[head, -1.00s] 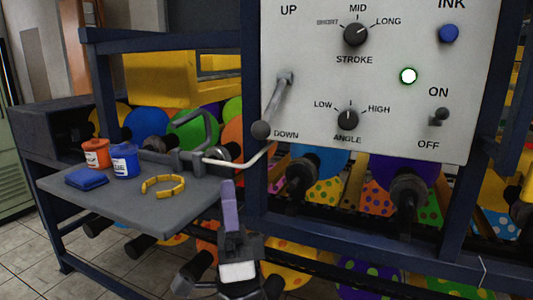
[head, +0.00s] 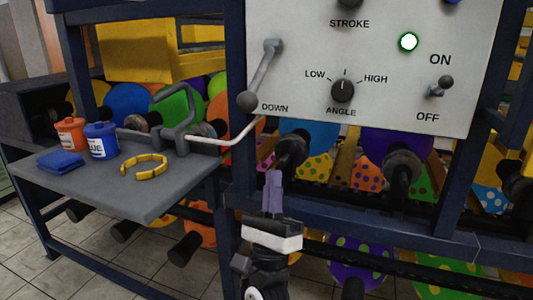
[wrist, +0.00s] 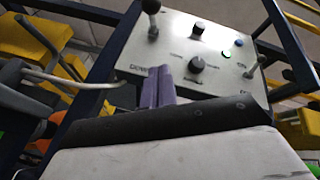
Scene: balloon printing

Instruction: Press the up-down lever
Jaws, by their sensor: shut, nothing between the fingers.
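The up-down lever (head: 261,72) is a grey arm with a dark ball knob on the left side of the white control panel (head: 400,95). The lever also shows in the wrist view (wrist: 152,18), at the top, left of the dials. My gripper (head: 272,178) has purple fingers pressed together with nothing between them. It is below the panel's lower left edge in the head view, apart from the lever. In the wrist view the fingers (wrist: 159,72) point up at the panel near the DOWN label.
The panel also carries an angle dial (head: 343,90), a lit green light (head: 408,42) and an ON-OFF switch (head: 441,87). A grey side shelf (head: 150,197) holds orange and blue ink jars, a blue cloth and a yellow ring. A pale bent rod (head: 225,141) runs left of the panel. Dark blue posts frame it.

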